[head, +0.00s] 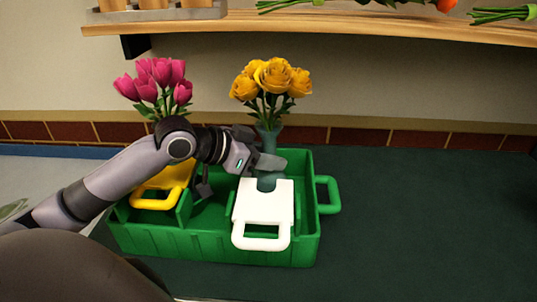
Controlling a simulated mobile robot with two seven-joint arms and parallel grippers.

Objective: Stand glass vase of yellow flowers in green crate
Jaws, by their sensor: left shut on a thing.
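The glass vase (267,183) is bluish-green, stands upright and holds yellow flowers (272,80). My left gripper (268,162) is shut on its middle, reaching in from the left. The green crate (210,240) stands on the dark green counter, with a handle at its right end. The vase is over the right part of the crate, its lower end showing against a white piece with a handle (264,208). I cannot tell whether its base rests on anything. My right gripper is not in view.
Pink flowers (155,82) stand behind my left arm at the crate's left part; their container is hidden. A yellow handled piece (155,201) is at the crate's left. A wooden shelf (330,27) runs above. The counter (420,220) to the right is clear.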

